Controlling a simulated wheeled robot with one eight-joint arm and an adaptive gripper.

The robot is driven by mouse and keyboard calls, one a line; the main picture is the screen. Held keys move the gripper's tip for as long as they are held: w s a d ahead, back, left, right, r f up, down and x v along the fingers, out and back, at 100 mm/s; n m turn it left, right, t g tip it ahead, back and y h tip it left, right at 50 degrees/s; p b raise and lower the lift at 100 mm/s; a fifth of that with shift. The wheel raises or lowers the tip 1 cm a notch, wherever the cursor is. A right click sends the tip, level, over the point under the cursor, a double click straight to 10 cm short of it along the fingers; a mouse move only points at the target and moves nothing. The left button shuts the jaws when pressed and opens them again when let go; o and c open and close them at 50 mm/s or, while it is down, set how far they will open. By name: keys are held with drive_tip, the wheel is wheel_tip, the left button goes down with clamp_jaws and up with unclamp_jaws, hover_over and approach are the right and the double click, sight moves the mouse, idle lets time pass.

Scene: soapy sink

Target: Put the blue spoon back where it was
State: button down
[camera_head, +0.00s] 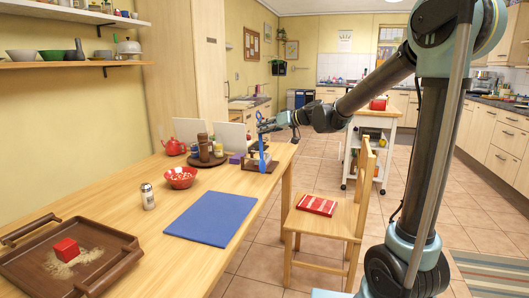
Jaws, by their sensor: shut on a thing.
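The blue spoon (262,152) is upright at the far right end of the wooden table. My gripper (266,126) is shut on its upper part. The spoon's lower end is over or on a small brown tray (270,168) near the table's right edge. I cannot tell whether it touches the tray. My arm reaches in from the right, and the fingertips are small in the picture.
A round brown tray (190,161) with jars, a red teapot (174,147) and white panels stand left of the spoon. A red bowl (182,178), a shaker (147,196) and a blue mat (211,219) lie nearer. A wooden chair (324,224) stands beside the table.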

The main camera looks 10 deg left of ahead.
wheel_tip(320, 180, down, 6)
idle(0.5)
drive_tip(key=shift+s, duration=0.1)
drive_tip(key=c, duration=1.6)
unclamp_jaws()
drive_tip(key=shift+f, duration=0.1)
drive_tip(key=shift+o, duration=0.2)
drive_tip(key=v, duration=1.2)
drive_tip(key=s+d+f+m+h, duration=0.3)
drive_tip(key=s+d+f+h, duration=0.1)
drive_tip(key=s+d+f, duration=0.3)
drive_tip(key=s+d+f+m+g+h, duration=0.1)
drive_tip(key=s+d+f+m+h, duration=0.2)
drive_tip(key=s+d+f, duration=0.4)
drive_tip(key=s+d+f+m+g+h, duration=0.1)
drive_tip(key=s+d+f+m+h, duration=0.2)
drive_tip(key=s+d, duration=1.2)
drive_tip(key=d+f+h, duration=0.3)
drive_tip(key=d+f, duration=0.1)
drive_tip(key=d, duration=0.1)
drive_tip(key=shift+s+f+m, duration=0.2)
drive_tip(key=shift+m, duration=0.1)
